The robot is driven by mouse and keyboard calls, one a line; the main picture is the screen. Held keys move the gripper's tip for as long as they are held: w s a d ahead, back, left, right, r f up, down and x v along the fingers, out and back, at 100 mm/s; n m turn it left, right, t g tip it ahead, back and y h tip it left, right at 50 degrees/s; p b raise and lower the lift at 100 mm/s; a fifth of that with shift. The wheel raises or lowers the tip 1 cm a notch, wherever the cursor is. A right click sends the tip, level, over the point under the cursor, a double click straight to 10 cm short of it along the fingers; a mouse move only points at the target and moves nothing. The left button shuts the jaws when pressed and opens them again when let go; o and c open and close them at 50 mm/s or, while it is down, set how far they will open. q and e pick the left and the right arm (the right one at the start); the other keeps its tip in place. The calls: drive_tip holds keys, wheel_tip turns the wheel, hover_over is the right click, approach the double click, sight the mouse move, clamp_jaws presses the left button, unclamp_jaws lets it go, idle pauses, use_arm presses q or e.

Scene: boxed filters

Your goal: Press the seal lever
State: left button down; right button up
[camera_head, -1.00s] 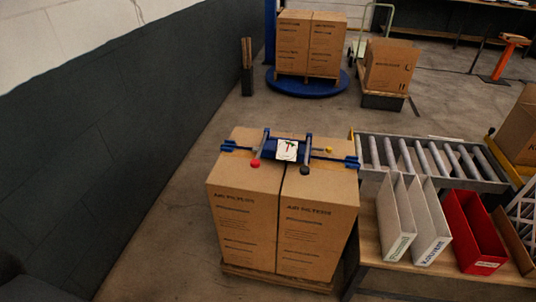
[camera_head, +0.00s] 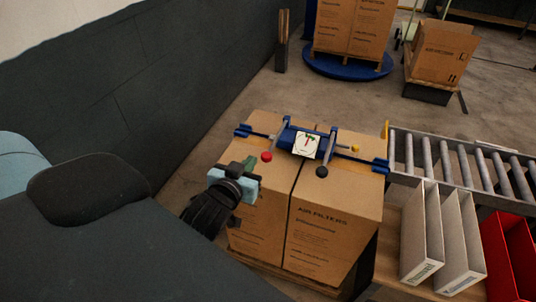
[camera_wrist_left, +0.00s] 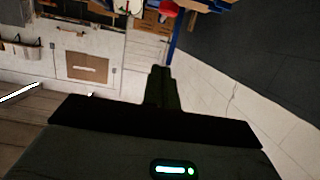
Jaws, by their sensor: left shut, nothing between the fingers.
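A blue strapping tool (camera_head: 298,141) with a white dial plate (camera_head: 307,145) lies across the tops of two air filter cartons (camera_head: 335,205). One lever on it ends in a red knob (camera_head: 266,157), another in a black knob (camera_head: 321,172); a small yellow knob (camera_head: 355,148) is at its right. I cannot tell which is the seal lever. My left gripper (camera_head: 249,163) is shut and empty, close to the front left of the red knob, with a small gap in the picture. In the left wrist view the red knob (camera_wrist_left: 169,8) shows at the top edge, beyond the shut fingers (camera_wrist_left: 161,72).
A roller conveyor (camera_head: 450,160) and a table with white binders (camera_head: 430,245) and a red one (camera_head: 508,255) stand at the right. A dark wall (camera_head: 130,110) runs along the left. More cartons (camera_head: 352,25) stand on a blue turntable (camera_head: 347,64) behind.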

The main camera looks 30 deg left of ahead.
use_arm(q)
drive_tip(key=w+a+f, duration=0.2)
drive_tip(key=w+f, duration=0.4)
drive_tip(key=w, duration=0.3)
drive_tip(key=shift+w+a+f, duration=0.15)
drive_tip(key=shift+w+f, duration=0.1)
use_arm(e)
drive_tip(key=shift+s+f, duration=0.25)
drive_tip(key=shift+f, duration=0.05)
drive_tip(key=shift+w, duration=0.1)
